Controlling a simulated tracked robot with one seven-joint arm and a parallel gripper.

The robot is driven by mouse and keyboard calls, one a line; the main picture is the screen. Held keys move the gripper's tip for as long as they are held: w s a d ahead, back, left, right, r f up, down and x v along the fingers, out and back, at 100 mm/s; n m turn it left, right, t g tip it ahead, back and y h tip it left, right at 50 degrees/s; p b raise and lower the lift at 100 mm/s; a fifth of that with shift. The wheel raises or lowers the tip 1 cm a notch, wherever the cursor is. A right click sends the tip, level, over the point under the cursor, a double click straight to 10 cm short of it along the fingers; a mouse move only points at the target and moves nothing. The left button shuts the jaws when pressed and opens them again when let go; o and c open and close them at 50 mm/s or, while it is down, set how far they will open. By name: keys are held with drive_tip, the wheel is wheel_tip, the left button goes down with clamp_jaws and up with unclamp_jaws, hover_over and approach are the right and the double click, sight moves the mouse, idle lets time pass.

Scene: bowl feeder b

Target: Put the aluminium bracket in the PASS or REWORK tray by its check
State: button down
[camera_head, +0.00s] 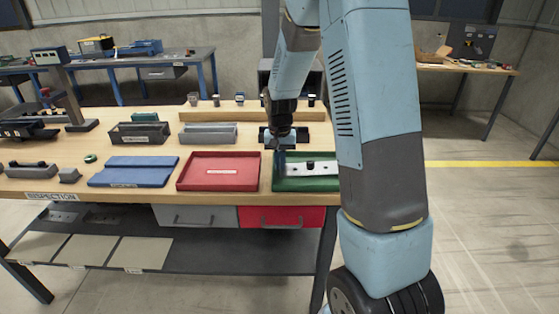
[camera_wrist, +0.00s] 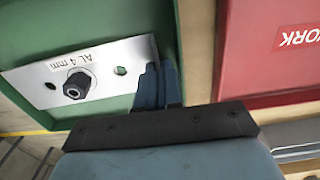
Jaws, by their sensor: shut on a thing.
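The aluminium bracket (camera_head: 318,169) is a flat silver plate within the green tray (camera_head: 302,187), at the right front of the bench. In the wrist view the bracket (camera_wrist: 105,72) has an "AL 4 mm" label, a dark bolt-like piece on its face and a hole beside it. My gripper (camera_wrist: 158,84) is shut on one end of the bracket; its blue fingers also show in the head view (camera_head: 281,160). Whether the plate touches the tray floor is unclear. The red tray (camera_head: 218,184) is left of the green one; its label in the wrist view ends in "WORK" (camera_wrist: 302,38).
A blue mat or tray (camera_head: 134,171) lies left of the red tray. Two grey bins (camera_head: 208,135) and a wooden rack (camera_head: 240,112) with small parts stand behind. A camera-like stand (camera_head: 72,95) is at the far left. My arm hides the bench's right end.

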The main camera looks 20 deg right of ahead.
drive_tip(key=c, duration=1.6)
unclamp_jaws()
wheel_tip(320, 180, up, 12)
drive_tip(key=r, duration=0.1)
drive_tip(key=s+r+n+t, duration=0.2)
drive_tip(key=s+r+t, duration=0.1)
drive_tip(key=s+r, duration=0.85)
drive_tip(key=s+n+t, duration=0.1)
drive_tip(key=s+t, duration=0.1)
drive_tip(key=s, duration=1.4)
drive_tip(key=shift+s+r+n+t, duration=0.3)
drive_tip(key=shift+s, duration=0.1)
